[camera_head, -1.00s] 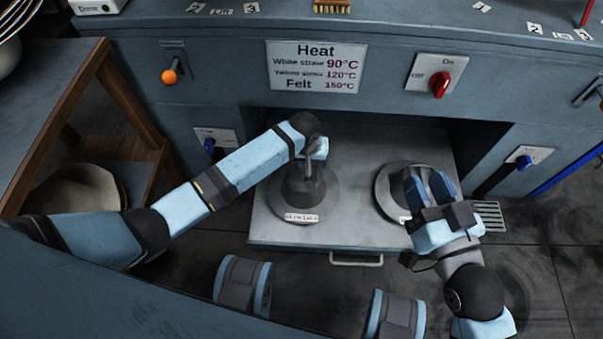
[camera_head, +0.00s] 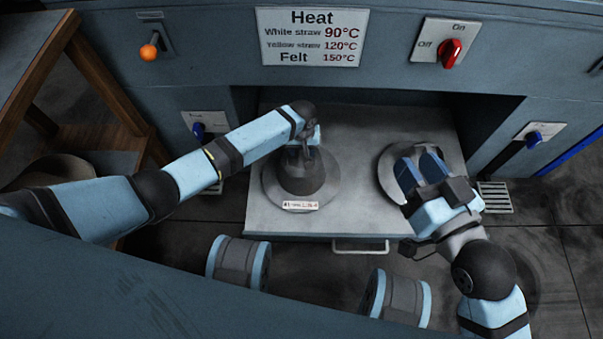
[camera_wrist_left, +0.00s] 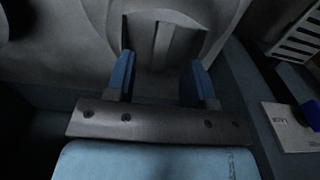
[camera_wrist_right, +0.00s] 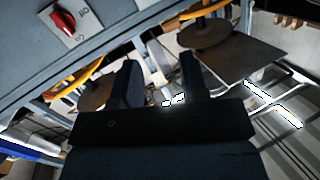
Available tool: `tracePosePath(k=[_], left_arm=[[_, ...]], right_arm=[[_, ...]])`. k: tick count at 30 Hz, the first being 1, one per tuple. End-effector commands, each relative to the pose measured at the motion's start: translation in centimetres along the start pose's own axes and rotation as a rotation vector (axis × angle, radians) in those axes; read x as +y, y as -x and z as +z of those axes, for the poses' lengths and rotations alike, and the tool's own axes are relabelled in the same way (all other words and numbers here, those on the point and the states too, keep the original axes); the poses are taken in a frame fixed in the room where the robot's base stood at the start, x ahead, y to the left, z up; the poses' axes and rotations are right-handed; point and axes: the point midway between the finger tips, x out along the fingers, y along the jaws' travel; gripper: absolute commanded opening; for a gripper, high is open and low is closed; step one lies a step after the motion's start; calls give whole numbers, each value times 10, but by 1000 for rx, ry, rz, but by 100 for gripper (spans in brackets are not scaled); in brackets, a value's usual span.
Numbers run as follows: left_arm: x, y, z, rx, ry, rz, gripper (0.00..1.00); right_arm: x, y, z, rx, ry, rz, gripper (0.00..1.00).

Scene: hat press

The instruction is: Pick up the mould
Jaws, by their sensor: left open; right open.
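A dark grey mould (camera_head: 302,178) with a round crown and wide brim stands on the pulled-out tray (camera_head: 345,220), with a white label at its front. My left gripper (camera_head: 306,150) is just above its crown in the head view, pointing down. In the left wrist view my open left fingers (camera_wrist_left: 161,64) stand on either side of a raised grey part of the mould (camera_wrist_left: 165,45). I cannot tell whether they touch it. A second round grey piece (camera_head: 391,176) lies on the right of the tray, partly hidden by my open right gripper (camera_head: 418,164).
The blue machine front carries a heat sign (camera_head: 311,38), an orange-knobbed lever (camera_head: 149,52) and a red switch (camera_head: 450,53). A wooden table (camera_head: 88,85) stands at the left. The tray is bare between the two round pieces.

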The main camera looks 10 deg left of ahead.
Motion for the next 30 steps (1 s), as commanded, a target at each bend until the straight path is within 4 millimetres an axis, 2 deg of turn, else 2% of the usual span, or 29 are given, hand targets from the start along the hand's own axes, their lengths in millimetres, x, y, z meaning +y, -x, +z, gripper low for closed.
tracePosePath(k=[4, 9, 17, 20, 24, 30], left_arm=[[-2, -24, 0, -1, 0, -2, 49], [-2, -47, -1, 0, 0, -2, 49], [-2, -48, -1, 1, 0, 0, 49], [-2, -48, -1, 0, 0, 0, 31], [-2, -48, -1, 0, 0, 0, 0], [0, -46, -2, 3, 0, 2, 0]], right_arm=[[6, -3, 14, -7, 40, -3, 40], [16, -9, 6, 62, 160, -1, 40], [17, -9, 1, 75, 186, 1, 40], [17, -9, 1, 75, 185, 1, 40], [17, -9, 1, 75, 185, 1, 40], [17, -9, 1, 73, 184, 1, 40]])
